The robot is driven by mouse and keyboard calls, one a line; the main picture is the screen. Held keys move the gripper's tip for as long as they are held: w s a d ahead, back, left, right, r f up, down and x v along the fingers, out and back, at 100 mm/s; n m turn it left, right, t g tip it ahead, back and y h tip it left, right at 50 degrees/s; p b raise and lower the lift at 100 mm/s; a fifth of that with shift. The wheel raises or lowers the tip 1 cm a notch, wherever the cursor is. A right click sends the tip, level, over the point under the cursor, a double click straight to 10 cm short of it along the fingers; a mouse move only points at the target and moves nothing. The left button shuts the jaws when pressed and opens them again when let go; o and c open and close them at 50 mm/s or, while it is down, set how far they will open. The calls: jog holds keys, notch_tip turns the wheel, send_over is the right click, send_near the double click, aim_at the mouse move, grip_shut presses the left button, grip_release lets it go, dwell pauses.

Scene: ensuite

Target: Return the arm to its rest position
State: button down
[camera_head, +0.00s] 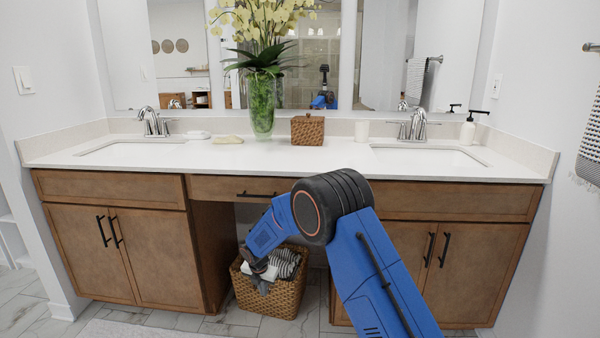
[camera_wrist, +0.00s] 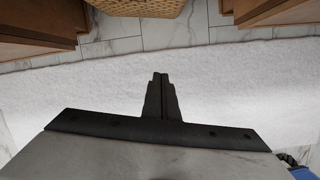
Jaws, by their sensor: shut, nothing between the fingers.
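My blue arm reaches forward from the lower right in the head view, bent at a black joint in front of the vanity, with its end pointing down to the left. My gripper (camera_wrist: 160,78) shows in the wrist view, with its two dark fingers together and nothing between them. It points over the white bath mat (camera_wrist: 60,92). In the head view the fingers are hard to make out; the arm's end overlaps the wicker basket (camera_head: 284,296) in the picture. The basket's lower edge also shows at the top of the wrist view (camera_wrist: 140,6).
The wooden vanity (camera_head: 160,252) spans the wall ahead, with a white countertop (camera_head: 330,156). A towel (camera_head: 589,145) hangs at the right.

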jog(key=s+d+r+m, duration=0.2)
jog(key=d+r+m, duration=0.2)
jog(key=d+r, duration=0.4)
jog(key=s+d+r+m, duration=0.35)
jog(key=d+r, duration=0.35)
jog(key=r, duration=0.3)
jog(key=s+d+r+m, duration=0.8)
jog(key=s+d+r, duration=0.3)
jog(key=d+r, duration=0.2)
jog(key=s+d+r+m+t, duration=0.1)
jog(key=s+d+r+m, duration=0.3)
jog(key=s, duration=0.4)
jog(key=s+d+r+m, duration=0.1)
jog(key=s+d+m, duration=0.3)
jog(key=s+d, duration=0.3)
jog(key=s+d+f+m, duration=0.1)
jog(key=s+m, duration=0.3)
jog(key=s, duration=0.5)
jog(key=s+d+f+m, duration=0.1)
jog(key=s+d+m, duration=0.2)
jog(key=s, duration=0.7)
jog(key=shift+f+m+t, duration=0.15)
jog(key=shift+m+t, duration=0.25)
jog(key=shift+m, duration=0.35)
jog(key=shift+d, duration=0.1)
